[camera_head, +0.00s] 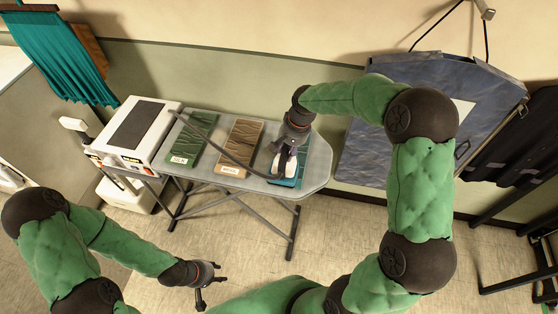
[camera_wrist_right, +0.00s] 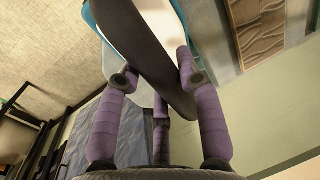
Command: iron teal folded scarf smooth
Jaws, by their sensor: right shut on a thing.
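The teal folded scarf (camera_head: 287,183) lies at the right end of the ironing board (camera_head: 316,165), mostly hidden under my right gripper and the iron. My right gripper (camera_head: 287,152) is shut on the handle of the iron (camera_head: 280,167), over the scarf. In the right wrist view the iron's dark handle (camera_wrist_right: 150,50) sits between my purple fingers, with its pale body and a blue edge behind it. I cannot tell whether the soleplate touches the scarf. My left gripper (camera_head: 206,283) is open and empty, low in front of the board.
A brown folded scarf (camera_head: 240,144) and a green one (camera_head: 193,140), each with a label, lie left of the teal one. A white steam station (camera_head: 138,132) stands at the board's left end, with a dark hose (camera_head: 220,152) crossing the scarves. A blue-grey padded board (camera_head: 400,115) leans behind right.

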